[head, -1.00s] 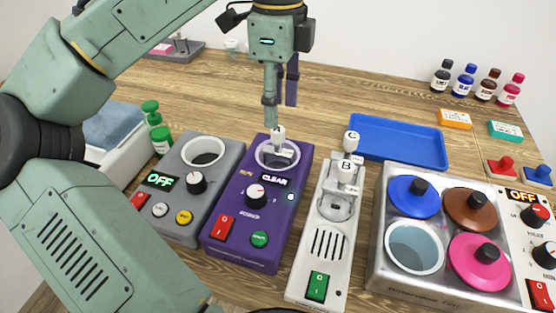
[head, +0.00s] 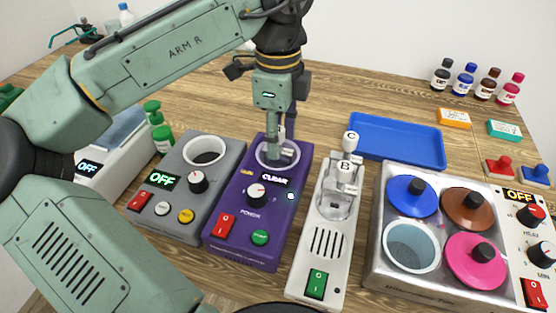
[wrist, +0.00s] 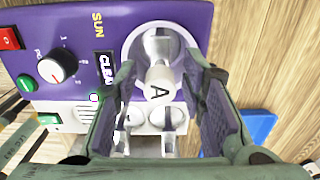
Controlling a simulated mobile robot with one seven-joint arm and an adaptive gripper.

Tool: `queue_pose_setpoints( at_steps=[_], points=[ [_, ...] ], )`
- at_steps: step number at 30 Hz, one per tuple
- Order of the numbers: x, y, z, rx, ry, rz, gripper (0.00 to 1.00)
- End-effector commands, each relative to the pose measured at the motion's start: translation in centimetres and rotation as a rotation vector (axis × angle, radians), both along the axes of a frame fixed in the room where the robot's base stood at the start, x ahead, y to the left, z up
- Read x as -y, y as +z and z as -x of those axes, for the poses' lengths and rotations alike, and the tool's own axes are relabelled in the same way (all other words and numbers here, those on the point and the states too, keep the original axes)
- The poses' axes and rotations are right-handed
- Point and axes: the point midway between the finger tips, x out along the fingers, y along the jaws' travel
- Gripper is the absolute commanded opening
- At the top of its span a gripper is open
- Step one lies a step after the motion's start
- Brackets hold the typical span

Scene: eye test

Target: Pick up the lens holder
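The lens holder A (wrist: 159,86) has a white knob marked A and stands in the round well of the purple device (head: 243,233). In the head view my gripper mostly hides it. My gripper (wrist: 163,72) is open, with one finger on each side of the knob and gaps visible in the wrist view. In the head view my gripper (head: 277,150) points down at the well. Two similar holders, B (head: 344,172) and C (head: 350,140), stand in the white device (head: 318,262) to the right.
A grey device (head: 160,205) stands close on the left. A blue tray (head: 398,143) lies behind right. A heater with several colored-lid pots (head: 375,262) stands at right. Small bottles (head: 463,80) are at the back right. The wood behind the purple device is largely clear.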

Motion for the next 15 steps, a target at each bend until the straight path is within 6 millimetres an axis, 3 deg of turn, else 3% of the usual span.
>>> queue_pose_setpoints(
  at_steps=[15],
  points=[
    [0.00, 0.04, -0.01, 0.000, 0.000, 0.000, 0.00]
  ],
)
